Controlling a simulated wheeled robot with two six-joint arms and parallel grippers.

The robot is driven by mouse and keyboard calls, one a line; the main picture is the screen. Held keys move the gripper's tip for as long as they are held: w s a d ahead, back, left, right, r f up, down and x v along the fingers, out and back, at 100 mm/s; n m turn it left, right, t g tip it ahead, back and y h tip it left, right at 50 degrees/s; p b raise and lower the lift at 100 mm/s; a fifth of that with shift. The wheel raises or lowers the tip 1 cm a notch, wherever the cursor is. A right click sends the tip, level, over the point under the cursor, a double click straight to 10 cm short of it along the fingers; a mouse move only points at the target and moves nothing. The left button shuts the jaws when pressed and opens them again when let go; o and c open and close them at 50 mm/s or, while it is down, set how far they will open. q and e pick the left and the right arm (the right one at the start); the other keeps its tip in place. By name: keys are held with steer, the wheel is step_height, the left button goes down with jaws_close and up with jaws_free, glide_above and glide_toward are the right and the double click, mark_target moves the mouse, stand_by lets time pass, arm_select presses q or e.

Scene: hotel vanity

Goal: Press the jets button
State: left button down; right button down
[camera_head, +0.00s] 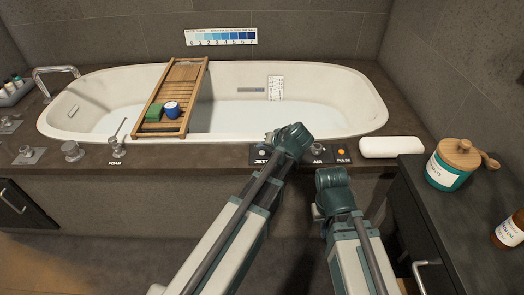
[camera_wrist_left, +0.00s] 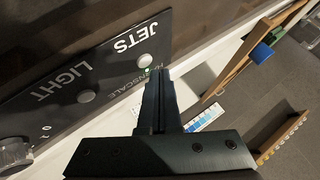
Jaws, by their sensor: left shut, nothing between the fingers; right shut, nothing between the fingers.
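The dark control panel (camera_head: 258,160) on the tub's front rim carries the JETS label, with AIR and PULSE further right. In the left wrist view, the round grey jets button (camera_wrist_left: 142,58) sits beside the white JETS lettering, and a small green light glows near it. My left gripper (camera_wrist_left: 156,82) is shut and empty, its fingertips close to the jets button. I cannot tell whether they touch. In the head view, my left wrist covers part of the panel. My right gripper (camera_head: 331,182) is low in front of the tub, with its fingers mostly hidden.
The light button (camera_wrist_left: 86,96) and a knob (camera_wrist_left: 14,152) are on the same panel. A wooden bath tray (camera_head: 182,75) spans the tub (camera_head: 345,95). A white rolled towel (camera_head: 390,147) lies right of the panel. A teal jar (camera_head: 446,172) stands on the right counter.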

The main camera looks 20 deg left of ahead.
arm_select(q)
step_height(320, 180, up, 5)
steer(key=p, duration=0.5)
stand_by(0.4)
stand_by(0.5)
